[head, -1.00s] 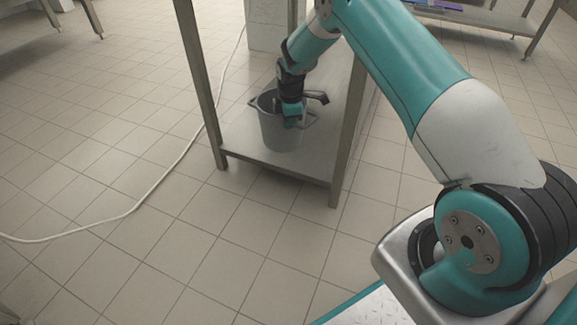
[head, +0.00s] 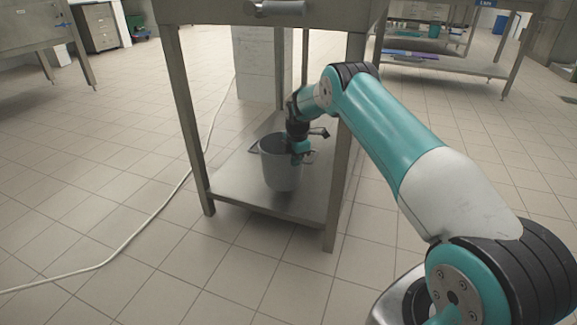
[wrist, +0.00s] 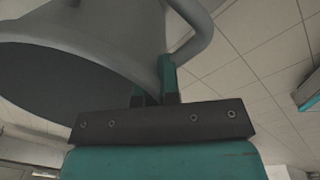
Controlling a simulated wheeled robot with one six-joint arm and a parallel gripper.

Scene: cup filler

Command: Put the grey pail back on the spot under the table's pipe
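The grey pail (head: 279,172) is upright at the table's lower shelf (head: 245,192), between the legs. I cannot tell whether its base touches the shelf. My gripper (head: 299,158) is at the pail's right side in the head view. In the wrist view my gripper (wrist: 154,88) has its teal fingers close together at the rim of the pail (wrist: 100,52), beside the handle's lower end, with the rim apparently pinched between them. A short metal fitting (head: 275,8) shows at the table's upper front; I cannot tell whether it is the pipe. The spot is not distinguishable.
The table's front legs (head: 186,120) and (head: 344,170) stand either side of the shelf opening, with my arm passing close to the right one. A white cable (head: 130,236) lies on the floor at left. The tiled floor in front is clear.

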